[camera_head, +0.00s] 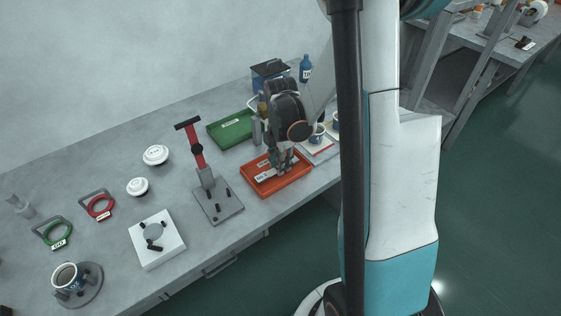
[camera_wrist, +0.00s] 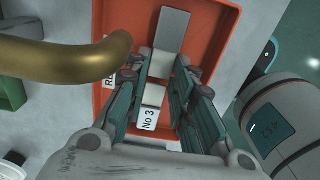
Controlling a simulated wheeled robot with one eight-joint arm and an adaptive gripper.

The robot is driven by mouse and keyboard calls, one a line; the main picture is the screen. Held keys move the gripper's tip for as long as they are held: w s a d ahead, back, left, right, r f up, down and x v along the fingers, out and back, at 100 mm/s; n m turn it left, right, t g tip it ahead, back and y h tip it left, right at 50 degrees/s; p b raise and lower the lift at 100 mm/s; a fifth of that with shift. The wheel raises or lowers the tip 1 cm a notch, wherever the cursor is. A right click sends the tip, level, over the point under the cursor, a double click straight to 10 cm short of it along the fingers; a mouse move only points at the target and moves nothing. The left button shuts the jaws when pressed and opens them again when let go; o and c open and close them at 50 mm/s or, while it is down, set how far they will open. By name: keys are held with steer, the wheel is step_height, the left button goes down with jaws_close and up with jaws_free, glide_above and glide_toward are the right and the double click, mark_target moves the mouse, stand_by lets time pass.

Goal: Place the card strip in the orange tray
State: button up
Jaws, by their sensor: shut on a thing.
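The orange tray (camera_head: 299,179) lies near the table's front edge, and its floor shows in the wrist view (camera_wrist: 205,25). My gripper (camera_head: 283,168) is low over the tray, pointing down. In the wrist view my gripper (camera_wrist: 165,88) is shut on the card strip (camera_wrist: 172,30). The strip's grey end sticks out beyond the fingers, over the tray floor. A pale part shows between the fingers, and a "No 3" label shows near them. I cannot tell whether the strip touches the tray floor.
A green tray (camera_head: 232,141) lies behind. A stand with a red lever (camera_head: 197,150) is left of the orange tray. Cups (camera_head: 317,134) and papers are close on its right. A white block (camera_head: 172,243) and two white round pieces (camera_head: 155,155) lie further left.

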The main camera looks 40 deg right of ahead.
steer(key=shift+f+b, duration=0.4)
steer(key=shift+f, duration=0.1)
stand_by(0.7)
steer(key=o, duration=0.9)
steer(key=shift+o, duration=0.2)
steer(key=o, duration=0.5)
steer(key=shift+r, duration=0.1)
steer(key=shift+r+p, duration=2.8)
steer(key=shift+r, duration=1.15)
